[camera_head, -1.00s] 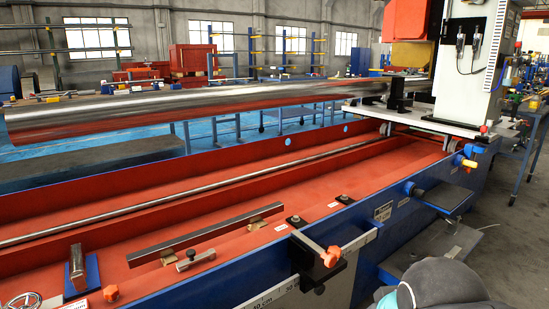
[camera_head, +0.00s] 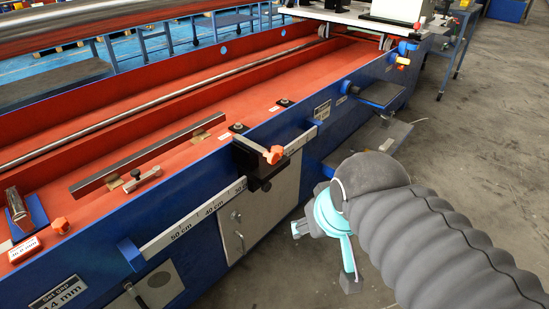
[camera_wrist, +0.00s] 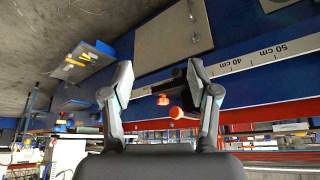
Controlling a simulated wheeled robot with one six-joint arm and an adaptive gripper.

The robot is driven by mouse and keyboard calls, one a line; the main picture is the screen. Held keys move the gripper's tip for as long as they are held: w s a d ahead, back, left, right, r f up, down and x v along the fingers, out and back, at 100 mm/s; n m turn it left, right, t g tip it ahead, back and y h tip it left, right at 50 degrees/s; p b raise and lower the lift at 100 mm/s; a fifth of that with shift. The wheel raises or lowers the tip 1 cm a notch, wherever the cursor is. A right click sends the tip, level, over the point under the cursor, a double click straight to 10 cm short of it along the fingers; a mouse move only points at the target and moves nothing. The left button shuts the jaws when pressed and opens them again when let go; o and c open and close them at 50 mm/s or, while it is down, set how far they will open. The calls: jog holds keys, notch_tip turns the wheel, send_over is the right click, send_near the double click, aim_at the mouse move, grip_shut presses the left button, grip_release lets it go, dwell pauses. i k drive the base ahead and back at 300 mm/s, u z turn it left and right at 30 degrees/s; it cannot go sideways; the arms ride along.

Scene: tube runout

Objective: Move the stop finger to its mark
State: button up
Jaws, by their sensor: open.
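The stop finger (camera_head: 258,165) is a black block with an orange knob (camera_head: 273,155). It sits on the white centimetre scale rail (camera_head: 194,217) along the blue front wall, near the 30 cm end. My gripper (camera_head: 325,254) is to the right of the rail, in front of the machine, apart from the stop finger. In the wrist view, my gripper (camera_wrist: 160,82) has its two fingers wide apart with nothing held. Orange knobs (camera_wrist: 177,112) show between the fingers, farther off. The scale (camera_wrist: 262,54) runs right of them, upside down. I cannot make out the target mark.
The red trough (camera_head: 170,125) holds a dark bar (camera_head: 135,160) and a long steel rod (camera_head: 140,112). A blue bracket (camera_head: 132,252) ends the scale at the left. A small shelf (camera_head: 382,96) juts from the front wall. Floor (camera_head: 480,150) at right is clear.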

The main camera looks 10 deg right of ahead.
aim_at(273, 157)
jog(key=u, duration=1.65)
jog(key=k, duration=0.8)
jog(key=z, duration=1.6)
